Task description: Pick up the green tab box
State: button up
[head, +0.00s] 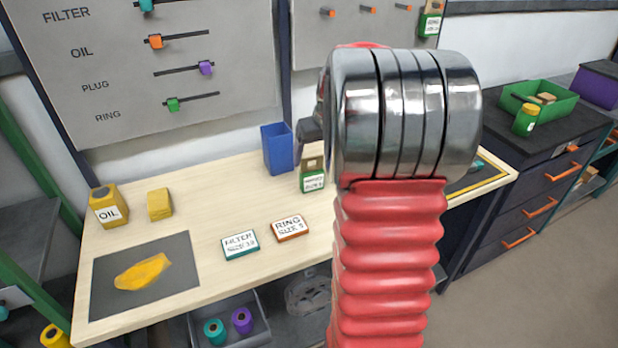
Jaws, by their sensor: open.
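A green tab box (312,182) stands upright on the light wooden table. It has a brown tab with a hole at the top and a green front with a white label. My gripper (310,136) shows only as a dark part just above the box, beside my metal arm joint. It is open; most of it, including its fingertips, is hidden behind my arm. I cannot tell whether it touches the box. A similar green box (430,22) hangs on the grey panel at the top right, partly cut off.
A blue bin (278,148) stands close behind the box. The RING box (290,228) and FILTER box (240,244) lie in front. A yellow OIL can (108,206), a yellow block (159,204) and a dark mat (185,279) with a yellow cloth are left.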

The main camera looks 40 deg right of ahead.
aim_at(311, 171)
jog(key=x, duration=0.8)
jog(key=shift+w+f, duration=0.1)
jog(key=shift+f, duration=0.15)
jog(key=shift+f, duration=0.1)
jog(key=shift+d+x, duration=0.2)
jog(key=shift+x, duration=2.3)
jog(key=shift+w, duration=0.15)
jog(key=shift+c, duration=0.3)
jog(key=c, duration=1.1)
